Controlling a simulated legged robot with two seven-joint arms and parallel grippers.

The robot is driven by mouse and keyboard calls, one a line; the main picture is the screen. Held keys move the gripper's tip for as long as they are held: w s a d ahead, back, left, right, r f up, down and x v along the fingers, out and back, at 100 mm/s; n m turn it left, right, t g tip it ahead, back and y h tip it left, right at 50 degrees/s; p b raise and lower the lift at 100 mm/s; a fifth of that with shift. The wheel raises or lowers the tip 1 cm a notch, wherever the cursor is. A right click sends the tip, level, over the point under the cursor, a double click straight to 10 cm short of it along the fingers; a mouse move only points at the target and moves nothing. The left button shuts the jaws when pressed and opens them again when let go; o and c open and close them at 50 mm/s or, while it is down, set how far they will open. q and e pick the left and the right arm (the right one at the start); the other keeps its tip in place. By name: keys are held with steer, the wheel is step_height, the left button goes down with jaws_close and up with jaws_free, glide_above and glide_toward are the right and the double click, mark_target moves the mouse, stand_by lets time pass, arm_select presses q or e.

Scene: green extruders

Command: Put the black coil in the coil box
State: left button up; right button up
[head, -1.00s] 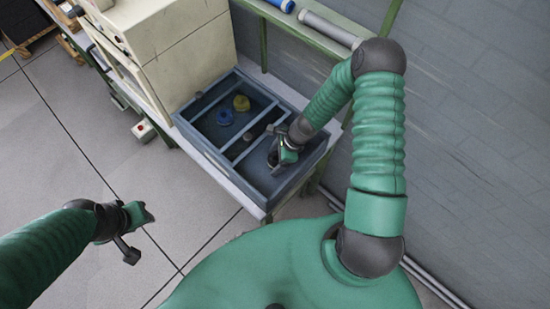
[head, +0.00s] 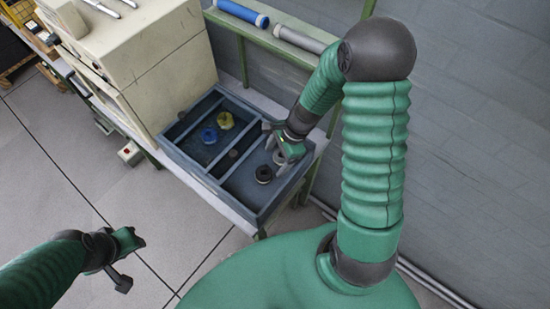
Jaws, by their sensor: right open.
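The black coil (head: 263,173) lies on the floor of the near right compartment of the blue-grey divided box (head: 213,187). My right gripper (head: 279,152) is open just above and right of the black coil, apart from it. A pale grey coil (head: 280,158) shows partly under the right gripper; the fingers hide some of it. My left gripper (head: 128,260) hangs over the floor at the lower left, far from the box; its finger opening is not clear.
A blue coil (head: 209,135) and a yellow coil (head: 225,120) lie in another compartment. A beige machine (head: 150,60) stands behind left of the box. A green rail (head: 270,35) holds blue and grey tubes by the wall.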

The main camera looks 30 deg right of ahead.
steer(key=s+a+r+n+h, duration=0.1)
steer(key=s+r+n, duration=0.1)
steer(key=n, duration=0.4)
steer(key=s+a+r+n+h, duration=0.1)
steer(key=s+a+r+n, duration=0.1)
steer(key=r+n, duration=0.2)
steer(key=s+a+r+n+t+h, duration=0.1)
steer(key=r+n, duration=0.3)
steer(key=n, duration=0.6)
steer(key=shift+s+a, duration=0.45)
steer(key=shift+a, duration=0.1)
steer(key=shift+w+a+r, duration=0.1)
steer(key=shift+a, duration=0.3)
steer(key=shift+d, duration=0.25)
